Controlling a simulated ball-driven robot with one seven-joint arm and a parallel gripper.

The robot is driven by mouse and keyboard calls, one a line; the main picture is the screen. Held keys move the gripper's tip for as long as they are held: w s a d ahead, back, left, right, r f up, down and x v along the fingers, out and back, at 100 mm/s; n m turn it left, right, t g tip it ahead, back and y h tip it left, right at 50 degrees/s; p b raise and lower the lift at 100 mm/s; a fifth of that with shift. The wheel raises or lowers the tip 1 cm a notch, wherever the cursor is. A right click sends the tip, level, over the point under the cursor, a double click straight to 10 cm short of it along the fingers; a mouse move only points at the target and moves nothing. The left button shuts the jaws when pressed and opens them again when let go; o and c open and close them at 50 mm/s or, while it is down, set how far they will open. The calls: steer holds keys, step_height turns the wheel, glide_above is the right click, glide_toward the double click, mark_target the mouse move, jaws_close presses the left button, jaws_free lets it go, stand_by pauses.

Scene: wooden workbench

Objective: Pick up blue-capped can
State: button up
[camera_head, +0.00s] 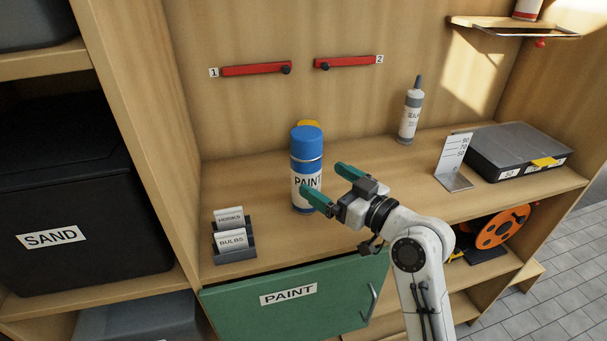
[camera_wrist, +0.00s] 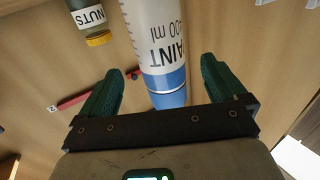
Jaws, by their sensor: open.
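The blue-capped can (camera_head: 307,150), labelled PAINT, stands upright on the workbench in the head view. My gripper (camera_head: 322,180) is at its right side, with green fingers spread apart. The nearer finger covers part of the can's label. In the wrist view the can (camera_wrist: 160,40) appears upside down between the lines of the two open fingers (camera_wrist: 160,72), with visible gaps on both sides. Its blue cap (camera_wrist: 168,90) points toward the gripper base in that picture. I cannot tell how deep the can sits between the fingers.
A yellow-capped jar labelled NUTS (camera_wrist: 88,18) stands close behind the can. A small card holder (camera_head: 235,240) is at front left. A green PAINT door (camera_head: 240,315) lies below.

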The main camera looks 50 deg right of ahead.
mark_target(306, 169)
steer(key=shift+w+d+p, duration=0.15)
steer(key=shift+w+p, duration=0.2)
steer(key=shift+w, duration=1.3)
steer(key=shift+w+d+p, duration=0.1)
steer(key=shift+w+p, duration=0.25)
steer(key=shift+w, duration=1.3)
steer(key=shift+c, duration=0.5)
steer(key=c, duration=1.2)
